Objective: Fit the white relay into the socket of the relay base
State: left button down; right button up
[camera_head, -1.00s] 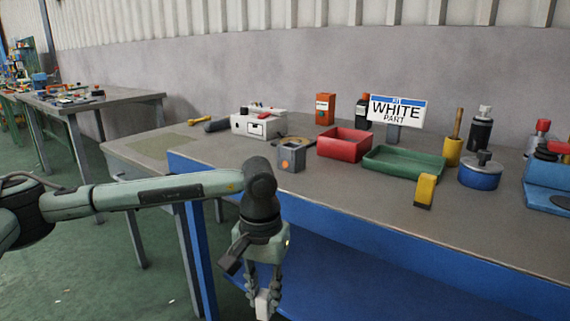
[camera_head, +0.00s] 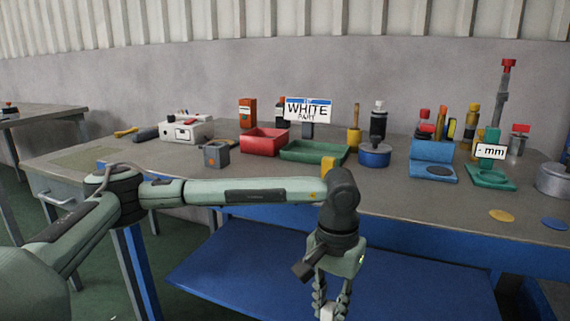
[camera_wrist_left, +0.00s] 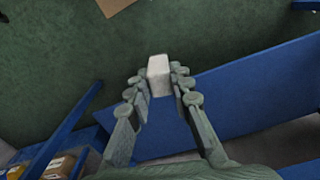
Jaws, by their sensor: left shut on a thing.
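My left gripper (camera_head: 329,305) is shut on the white relay (camera_head: 327,313), a small white block at the bottom of the head view. In the left wrist view the relay (camera_wrist_left: 158,74) sits between the fingertips of the gripper (camera_wrist_left: 159,88) and sticks out past them. It is held in front of the bench edge, apart from the bench. I cannot tell for sure which thing is the relay base. A small grey box (camera_head: 216,155) with an orange mark stands on the bench left of the red tray. My right gripper is not in view.
The grey bench (camera_head: 425,200) holds a red tray (camera_head: 264,142), a green tray (camera_head: 314,153), a blue pot (camera_head: 374,156) and a blue stand (camera_head: 432,160). My left arm crosses before a yellow block (camera_head: 328,163). A blue shelf (camera_head: 240,260) lies below.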

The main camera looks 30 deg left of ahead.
aim_at(216, 154)
jog(key=j+z, duration=0.4)
jog(key=k+j+z, duration=0.1)
jog(key=z, duration=0.3)
jog(key=k+j, duration=0.15)
jog(key=j, duration=0.25)
jog(key=k+j, duration=0.15)
jog(key=j, duration=0.25)
jog(key=k+j, duration=0.1)
jog(key=j, duration=0.3)
jog(key=k+j, duration=0.15)
jog(key=j, duration=0.25)
jog(key=k+j, duration=0.15)
jog(key=j, duration=0.25)
jog(key=k+j, duration=0.15)
jog(key=j, duration=0.25)
jog(key=k+j, duration=0.1)
jog(key=j, duration=0.3)
